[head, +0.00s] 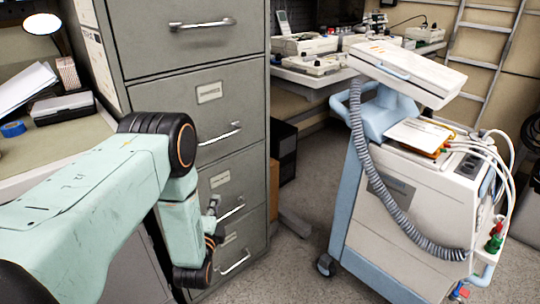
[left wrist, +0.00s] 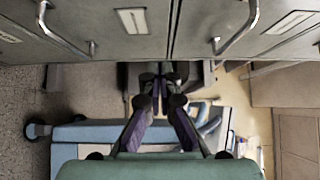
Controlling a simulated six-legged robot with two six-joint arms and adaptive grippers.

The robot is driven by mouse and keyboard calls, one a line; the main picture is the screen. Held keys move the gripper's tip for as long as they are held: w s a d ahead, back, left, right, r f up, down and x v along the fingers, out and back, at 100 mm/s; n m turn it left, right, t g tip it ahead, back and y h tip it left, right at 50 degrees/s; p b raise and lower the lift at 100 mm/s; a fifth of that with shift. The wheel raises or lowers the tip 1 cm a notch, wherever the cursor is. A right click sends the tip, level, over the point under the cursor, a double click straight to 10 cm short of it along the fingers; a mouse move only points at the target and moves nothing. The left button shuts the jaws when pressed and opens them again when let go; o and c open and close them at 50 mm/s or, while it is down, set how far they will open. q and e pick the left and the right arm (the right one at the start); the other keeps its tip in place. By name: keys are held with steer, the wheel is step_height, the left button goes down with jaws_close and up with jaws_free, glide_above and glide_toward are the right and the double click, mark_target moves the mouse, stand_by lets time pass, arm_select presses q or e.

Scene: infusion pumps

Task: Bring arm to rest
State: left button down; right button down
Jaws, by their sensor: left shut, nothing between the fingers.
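My left arm (head: 90,205) comes in from the left and bends down in front of the grey filing cabinet (head: 190,55). My left gripper (head: 213,207) is small and partly hidden by the wrist, near the lower drawer handles. I cannot tell whether it touches the cabinet. In the left wrist view the gripper (left wrist: 161,82) shows two dark fingers drawn together with nothing between them. The cabinet drawers (left wrist: 90,25) and their handles run along the top of that view. My right gripper is in neither view.
A wheeled medical cart (head: 400,195) with a coiled hose stands at right on open floor (head: 310,185). A desk (head: 60,150) with papers and a lamp is at left. A bench (head: 310,82) with several devices and a ladder (head: 480,50) are behind.

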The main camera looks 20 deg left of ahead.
arm_select(q)
steer(key=s+d+f+n+g+h+p, duration=0.1)
steer(key=s+d+f+n+g+h, duration=0.1)
steer(key=s+d+f+n+g, duration=0.45)
steer(key=s+d+f+n+g+h, duration=0.3)
steer(key=s+d+f+n, duration=0.15)
steer(key=s+f, duration=0.4)
steer(key=s+d+r+n+g+p, duration=0.1)
steer(key=s+d+r+g, duration=0.1)
steer(key=s, duration=0.5)
steer(key=s+d+r+n+g+h+p, duration=0.1)
steer(key=s+d+r+g, duration=0.1)
steer(key=s, duration=0.5)
steer(key=s+d+r+n+g, duration=0.1)
steer(key=s+d+r+g, duration=0.2)
steer(key=s, duration=0.4)
steer(key=shift+r+h+p, duration=0.4)
steer(key=shift+r, duration=0.05)
steer(key=shift+s, duration=0.1)
